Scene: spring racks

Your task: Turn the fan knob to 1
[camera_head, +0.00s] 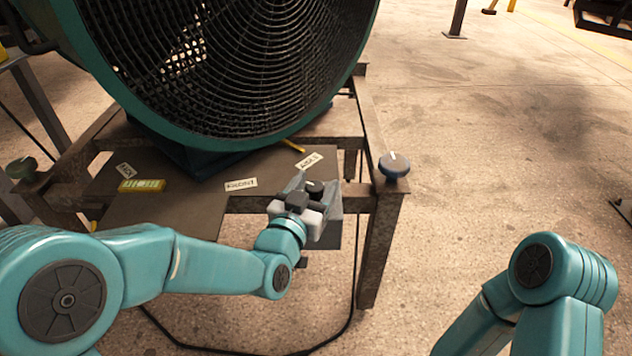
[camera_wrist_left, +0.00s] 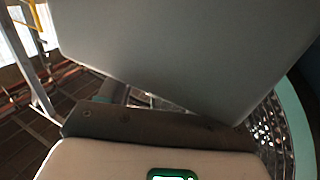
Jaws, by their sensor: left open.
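The large green-rimmed fan (camera_head: 215,60) with a black wire grille stands on a rusty metal stand. A small dark knob (camera_head: 315,187) with a pale mark shows at the stand's front edge, above a grey box (camera_head: 336,231). My left gripper (camera_head: 314,190) is open, with its grey fingers around or beside this knob; I cannot tell whether they touch it. The gripper partly hides the knob and box. In the left wrist view a large grey surface (camera_wrist_left: 190,45) fills the upper middle, and no knob shows. My right gripper is out of view.
Round knobs sit on the stand's corners, a blue-grey one (camera_head: 394,166) at right and a green one (camera_head: 21,168) at left. Paper labels (camera_head: 241,184) and a yellow item (camera_head: 141,185) lie on the stand. A cable runs along the floor. The floor at right is mostly clear.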

